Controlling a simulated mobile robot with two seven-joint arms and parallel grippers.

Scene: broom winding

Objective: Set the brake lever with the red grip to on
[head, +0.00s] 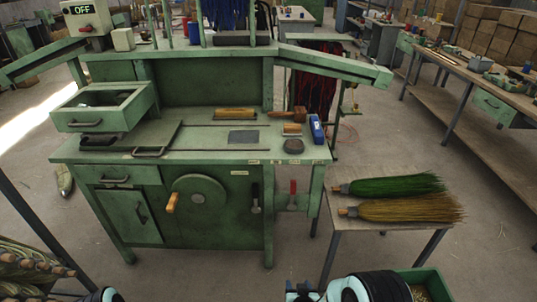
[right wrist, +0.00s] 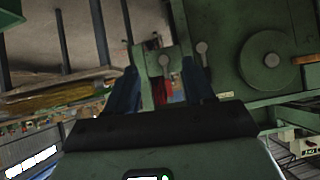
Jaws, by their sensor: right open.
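The brake lever with the red grip (head: 293,188) is on the front of the green winding bench (head: 200,217), right of a dark-gripped lever (head: 255,198). Its red grip points up. In the right wrist view the red grip (right wrist: 167,87) shows partly between my fingers, beyond them, with its round pivot end (right wrist: 165,61). My right gripper (right wrist: 165,75) is open and empty, apart from the lever; its dark blue fingers frame it. In the head view my right gripper (head: 303,291) is low at the bottom edge. My left gripper is out of view; only a bit of its arm shows.
A handwheel (head: 200,198) with a wooden handle is left of the levers. A small table (head: 345,245) with green and tan brooms stands right of the bench. The floor before the levers is clear.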

